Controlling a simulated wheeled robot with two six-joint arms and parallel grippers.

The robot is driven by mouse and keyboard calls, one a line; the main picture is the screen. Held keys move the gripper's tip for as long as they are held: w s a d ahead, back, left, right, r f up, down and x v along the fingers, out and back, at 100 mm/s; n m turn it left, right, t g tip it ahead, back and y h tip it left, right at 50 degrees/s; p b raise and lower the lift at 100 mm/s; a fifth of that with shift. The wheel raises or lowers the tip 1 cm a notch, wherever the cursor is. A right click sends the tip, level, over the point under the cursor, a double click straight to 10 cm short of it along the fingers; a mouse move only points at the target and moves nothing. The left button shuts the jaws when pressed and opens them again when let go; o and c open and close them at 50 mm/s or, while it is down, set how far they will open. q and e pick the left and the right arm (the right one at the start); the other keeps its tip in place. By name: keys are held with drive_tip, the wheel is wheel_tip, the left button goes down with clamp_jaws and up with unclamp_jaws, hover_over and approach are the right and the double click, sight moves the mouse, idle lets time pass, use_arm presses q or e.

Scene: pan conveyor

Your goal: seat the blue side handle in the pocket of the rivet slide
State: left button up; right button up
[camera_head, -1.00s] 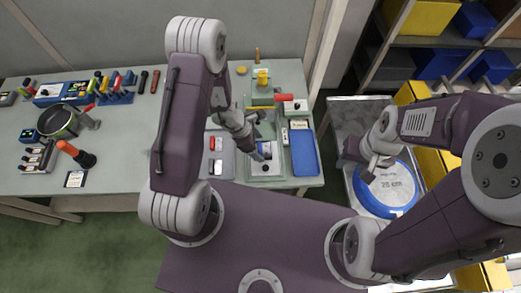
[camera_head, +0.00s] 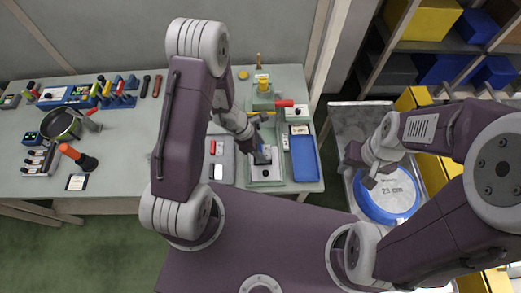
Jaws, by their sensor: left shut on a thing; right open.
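My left gripper (camera_head: 262,157) reaches down over the rivet slide (camera_head: 266,173), a pale grey plate in a green frame at the front of the bench. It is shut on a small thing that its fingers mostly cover. A trace of blue shows there, which fits the blue side handle, but I cannot make out its shape. The pocket is hidden under the gripper, so I cannot tell whether the handle is inside it. My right gripper (camera_head: 370,178) is open and empty above a blue-rimmed round disc (camera_head: 372,211) on the conveyor at the right.
A blue tray (camera_head: 304,158) lies right of the slide, and a grey tray (camera_head: 220,171) with red and white pieces lies left. A green fixture with a yellow top (camera_head: 262,88) and a red piece (camera_head: 285,103) stand behind. A pan (camera_head: 62,125) sits far left.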

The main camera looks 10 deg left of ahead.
use_arm(q)
wheel_tip(320, 180, up, 2)
drive_tip(key=shift+r+p, duration=0.25)
drive_tip(key=shift+p, duration=0.05)
drive_tip(key=shift+s+d+r+b, duration=0.1)
drive_tip(key=shift+s+d+b, duration=0.35)
drive_tip(key=shift+d+b, duration=0.3)
drive_tip(key=s+d+r, duration=0.5)
drive_tip(key=d+r, duration=0.1)
drive_tip(key=d, duration=0.3)
drive_tip(key=y+p, duration=0.2)
drive_tip(key=p, duration=0.3)
hover_over(260, 150)
drive_tip(key=shift+g, duration=0.3)
wheel_tip(260, 150, down, 4)
drive_tip(key=shift+a+f, duration=0.1)
drive_tip(key=shift+f, duration=0.05)
drive_tip(key=shift+s+f+b, duration=0.1)
drive_tip(key=shift+f+b, duration=0.1)
drive_tip(key=shift+b, duration=0.3)
drive_tip(key=shift+f, duration=0.25)
drive_tip(key=b+x, duration=0.1)
drive_tip(key=b, duration=0.1)
drive_tip(key=b+x, duration=0.2)
drive_tip(key=shift+a+f, duration=0.2)
drive_tip(key=shift+f, duration=0.2)
drive_tip(key=shift+s+f, duration=0.1)
drive_tip(key=shift+f, duration=0.05)
